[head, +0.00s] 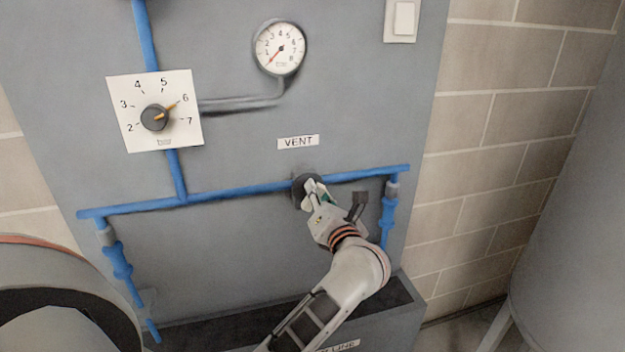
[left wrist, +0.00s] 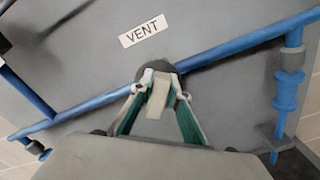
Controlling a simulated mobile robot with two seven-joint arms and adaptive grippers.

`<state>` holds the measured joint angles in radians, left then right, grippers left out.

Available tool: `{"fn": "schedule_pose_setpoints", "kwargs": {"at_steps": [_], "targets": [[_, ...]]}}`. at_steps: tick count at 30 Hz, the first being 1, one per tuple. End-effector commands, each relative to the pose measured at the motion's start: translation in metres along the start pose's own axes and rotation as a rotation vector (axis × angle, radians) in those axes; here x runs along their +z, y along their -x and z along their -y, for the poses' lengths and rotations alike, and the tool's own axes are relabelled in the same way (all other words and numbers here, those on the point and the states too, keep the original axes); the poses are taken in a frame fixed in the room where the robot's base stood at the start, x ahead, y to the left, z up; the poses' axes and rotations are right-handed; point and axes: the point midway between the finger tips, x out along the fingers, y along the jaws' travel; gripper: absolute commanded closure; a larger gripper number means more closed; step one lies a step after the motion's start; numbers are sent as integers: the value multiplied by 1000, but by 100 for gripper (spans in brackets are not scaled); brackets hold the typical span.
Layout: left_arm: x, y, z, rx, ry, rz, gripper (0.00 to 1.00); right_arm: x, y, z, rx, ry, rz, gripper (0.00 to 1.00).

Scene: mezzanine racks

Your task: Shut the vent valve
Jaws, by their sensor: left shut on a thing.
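The vent valve (head: 299,192) is a dark round body on the horizontal blue pipe, below the VENT label (head: 298,142). My left gripper (head: 314,187) is at the valve and hides part of it. In the left wrist view, the two fingers of my left gripper (left wrist: 161,84) are closed on the valve's pale handle (left wrist: 157,100). The valve's dark round base (left wrist: 164,68) shows behind them on the pipe. My right gripper is out of view.
A gauge (head: 280,48) and a white dial plate (head: 189,134) with a knob pointing near 6 are on the grey panel above. Blue down pipes (head: 387,222) flank the valve. A dark trough (head: 395,296) juts out below. A large grey body (head: 580,230) stands at right.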

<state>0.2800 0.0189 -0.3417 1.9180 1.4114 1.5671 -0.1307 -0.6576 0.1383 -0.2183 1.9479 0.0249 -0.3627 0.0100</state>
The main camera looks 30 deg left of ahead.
Motion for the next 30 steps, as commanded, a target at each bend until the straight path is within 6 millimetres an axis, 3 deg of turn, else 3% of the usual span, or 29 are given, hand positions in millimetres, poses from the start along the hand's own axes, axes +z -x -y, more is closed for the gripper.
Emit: {"fn": "schedule_pose_setpoints", "kwargs": {"at_steps": [1, 11, 14, 18, 21, 30], "targets": [[5, 1, -3, -2, -45, -2, 100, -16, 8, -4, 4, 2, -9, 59], [1, 1, 5, -4, -360, -4, 100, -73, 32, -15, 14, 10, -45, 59], [0, 1, 7, -3, -454, -2, 100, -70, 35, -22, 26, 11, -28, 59], [-3, 1, 10, -4, -581, -3, 100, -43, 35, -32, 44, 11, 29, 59], [-4, 1, 12, -3, -665, -1, 100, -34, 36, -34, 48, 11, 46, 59], [-7, 1, 15, -3, -858, 0, 100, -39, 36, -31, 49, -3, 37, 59]]}}
